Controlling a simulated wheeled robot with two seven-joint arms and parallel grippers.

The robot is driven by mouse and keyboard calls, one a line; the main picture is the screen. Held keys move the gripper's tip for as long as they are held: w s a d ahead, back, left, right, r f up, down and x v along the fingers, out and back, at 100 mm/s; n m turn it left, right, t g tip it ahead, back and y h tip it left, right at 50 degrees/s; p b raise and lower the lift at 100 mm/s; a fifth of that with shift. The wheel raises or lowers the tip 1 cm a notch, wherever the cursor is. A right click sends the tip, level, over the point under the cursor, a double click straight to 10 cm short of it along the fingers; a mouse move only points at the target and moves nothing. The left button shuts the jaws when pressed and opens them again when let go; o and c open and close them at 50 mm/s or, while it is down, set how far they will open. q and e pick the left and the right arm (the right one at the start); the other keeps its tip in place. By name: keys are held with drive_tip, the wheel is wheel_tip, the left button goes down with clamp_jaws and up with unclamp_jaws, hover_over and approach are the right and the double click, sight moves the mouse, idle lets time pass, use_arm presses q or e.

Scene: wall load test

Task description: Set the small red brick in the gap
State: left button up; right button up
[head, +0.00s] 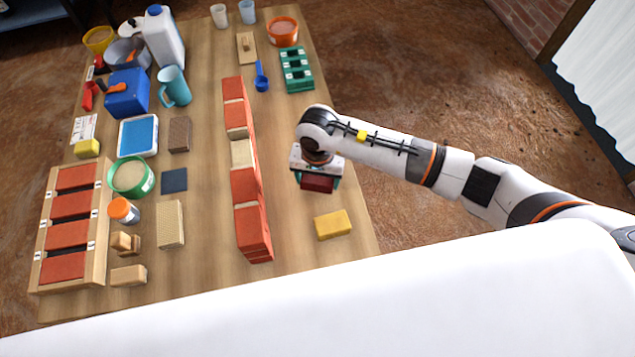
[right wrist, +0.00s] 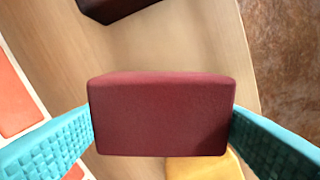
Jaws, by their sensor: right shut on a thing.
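My right gripper (head: 317,180) is shut on a small dark red brick (head: 317,185), held to the right of the wall. In the right wrist view the brick (right wrist: 162,115) lies between the two teal finger pads. The wall (head: 247,188) is a long row of red bricks running along the table, with a pale cream section (head: 243,153) near its middle. The held brick is apart from the wall. I cannot tell from here how deep the gap at the pale section is. My left gripper is not in view.
A yellow block (head: 332,225) lies on the table (head: 290,232) near the held brick. A green tray (head: 296,70), blue scoop (head: 261,76) and orange bowl (head: 283,31) stand at the back. A wooden rack with red bricks (head: 69,234) and several containers fill the left side.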

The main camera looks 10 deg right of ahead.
sight(318, 185)
wheel_tip(318, 185, down, 3)
drive_tip(key=shift+r, duration=0.1)
drive_tip(key=o, duration=0.9)
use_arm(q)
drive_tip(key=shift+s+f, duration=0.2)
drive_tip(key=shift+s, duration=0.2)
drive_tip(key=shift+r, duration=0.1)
use_arm(e)
drive_tip(key=shift+r, duration=0.15)
wheel_tip(318, 185, up, 12)
drive_tip(key=shift+f, duration=0.15)
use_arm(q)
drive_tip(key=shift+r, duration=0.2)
